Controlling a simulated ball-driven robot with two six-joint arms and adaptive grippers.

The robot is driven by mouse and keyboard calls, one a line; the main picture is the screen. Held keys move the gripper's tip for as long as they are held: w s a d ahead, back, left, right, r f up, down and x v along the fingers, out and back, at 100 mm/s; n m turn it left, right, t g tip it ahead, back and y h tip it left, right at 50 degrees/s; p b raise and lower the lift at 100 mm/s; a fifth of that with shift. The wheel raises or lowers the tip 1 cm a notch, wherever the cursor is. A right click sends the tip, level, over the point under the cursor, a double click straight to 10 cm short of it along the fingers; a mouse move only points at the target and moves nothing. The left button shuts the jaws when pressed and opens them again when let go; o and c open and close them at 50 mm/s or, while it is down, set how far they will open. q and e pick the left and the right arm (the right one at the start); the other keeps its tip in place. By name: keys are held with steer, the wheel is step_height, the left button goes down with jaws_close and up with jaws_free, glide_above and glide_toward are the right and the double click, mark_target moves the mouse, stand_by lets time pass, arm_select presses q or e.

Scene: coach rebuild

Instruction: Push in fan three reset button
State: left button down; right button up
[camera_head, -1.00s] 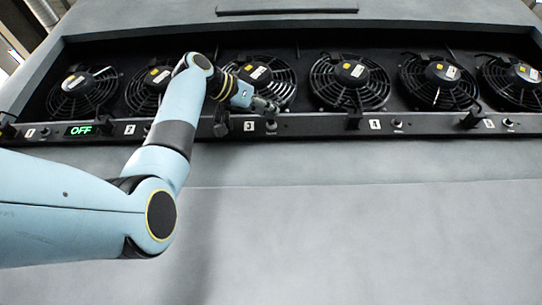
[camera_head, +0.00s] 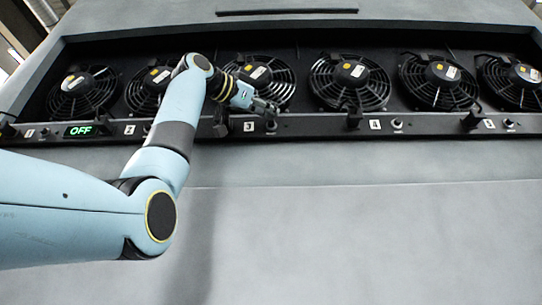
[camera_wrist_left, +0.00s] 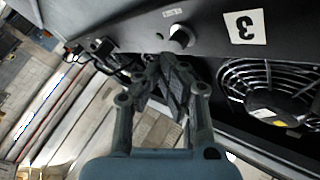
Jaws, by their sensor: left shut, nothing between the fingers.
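The fan three reset button (camera_head: 271,126) is a small round knob on the dark rail, just right of the white "3" label (camera_head: 249,126). My left gripper (camera_head: 268,107) is shut and empty, close above the button in the head view. In the left wrist view its fingertips (camera_wrist_left: 166,66) are just below the button; I cannot tell whether they touch it. My right gripper is not in view.
Several round caged fans stand in a row behind the rail; fan three (camera_head: 270,80) is partly behind my gripper. Dark latch blocks (camera_head: 353,118) and other knobs (camera_head: 397,124) stick out along the rail. The grey panel below is clear.

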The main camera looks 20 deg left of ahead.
arm_select(q)
steer(key=shift+s+d+b, duration=0.25)
steer(key=shift+s+b, duration=0.1)
steer(key=shift+s, duration=0.45)
steer(key=s+b, duration=0.1)
steer(key=s, duration=0.1)
steer(key=s+d+b, duration=0.1)
steer(key=s, duration=0.1)
steer(key=shift+s+d, duration=0.15)
steer(key=shift+s, duration=0.25)
stand_by(0.3)
